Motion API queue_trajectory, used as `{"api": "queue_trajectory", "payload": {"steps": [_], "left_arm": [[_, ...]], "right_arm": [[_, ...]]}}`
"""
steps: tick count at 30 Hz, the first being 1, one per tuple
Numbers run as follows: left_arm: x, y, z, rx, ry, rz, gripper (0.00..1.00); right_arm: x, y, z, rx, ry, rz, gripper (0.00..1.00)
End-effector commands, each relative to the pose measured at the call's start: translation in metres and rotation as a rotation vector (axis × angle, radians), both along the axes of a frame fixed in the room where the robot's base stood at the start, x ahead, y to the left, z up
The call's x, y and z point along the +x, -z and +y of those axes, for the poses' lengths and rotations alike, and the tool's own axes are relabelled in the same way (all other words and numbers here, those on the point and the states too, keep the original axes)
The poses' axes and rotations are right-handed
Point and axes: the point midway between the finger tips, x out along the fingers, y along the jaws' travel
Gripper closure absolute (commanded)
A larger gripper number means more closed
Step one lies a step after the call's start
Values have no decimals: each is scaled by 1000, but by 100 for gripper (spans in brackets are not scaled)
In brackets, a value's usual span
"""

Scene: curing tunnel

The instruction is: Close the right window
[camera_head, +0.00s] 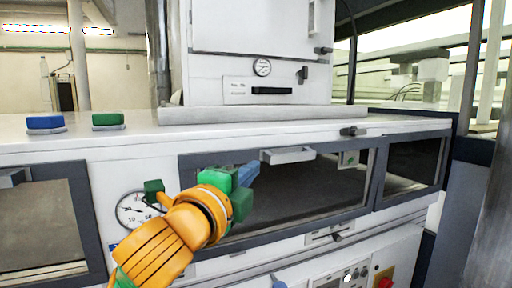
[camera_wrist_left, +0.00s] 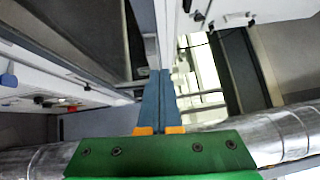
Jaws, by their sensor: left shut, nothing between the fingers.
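The right window (camera_head: 330,194) is a wide dark pane in a grey frame on the front of the white machine. A pale bar handle (camera_head: 288,155) sits at its upper edge. I cannot tell how far the window stands open. My left gripper (camera_head: 249,172), green with blue fingers, is shut and empty in front of the window's upper left part, left of the handle. It hides part of the pane and frame. In the left wrist view the blue fingers (camera_wrist_left: 160,75) are together with nothing between them. My right gripper is not in view.
Another window (camera_head: 42,225) is at the left, and a smaller dark pane (camera_head: 412,164) is at the far right. A round gauge (camera_head: 136,209) is beside my left arm. Blue (camera_head: 45,122) and green (camera_head: 108,119) buttons sit on the top ledge. A control panel (camera_head: 345,278) is below.

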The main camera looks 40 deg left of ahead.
Motion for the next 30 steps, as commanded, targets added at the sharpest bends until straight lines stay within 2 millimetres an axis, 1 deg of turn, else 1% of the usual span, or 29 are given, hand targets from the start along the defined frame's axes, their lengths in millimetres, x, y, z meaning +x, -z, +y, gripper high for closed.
{"api": "queue_trajectory", "payload": {"steps": [1,5,7,12,14,16,17,18,22,25,30], "left_arm": [[7,-5,2,-3,3,9,100],[22,-7,8,-4,1,8,100],[30,-11,9,-7,11,5,100],[42,-11,18,-6,0,5,100],[54,-15,23,-12,0,5,100],[66,-14,29,-9,-2,7,100],[68,-9,35,-7,-4,3,100],[70,-7,41,-5,-5,2,100],[77,-8,57,-5,-3,0,100],[79,-8,62,-4,-2,-1,100],[80,-8,64,-2,-1,-2,100]], "right_arm": [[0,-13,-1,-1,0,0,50],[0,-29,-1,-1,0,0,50],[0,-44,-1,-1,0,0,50],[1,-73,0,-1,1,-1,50],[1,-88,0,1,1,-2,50],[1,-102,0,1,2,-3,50],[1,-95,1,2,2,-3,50],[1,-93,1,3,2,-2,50],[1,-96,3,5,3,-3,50],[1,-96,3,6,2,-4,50],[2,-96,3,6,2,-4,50]]}}
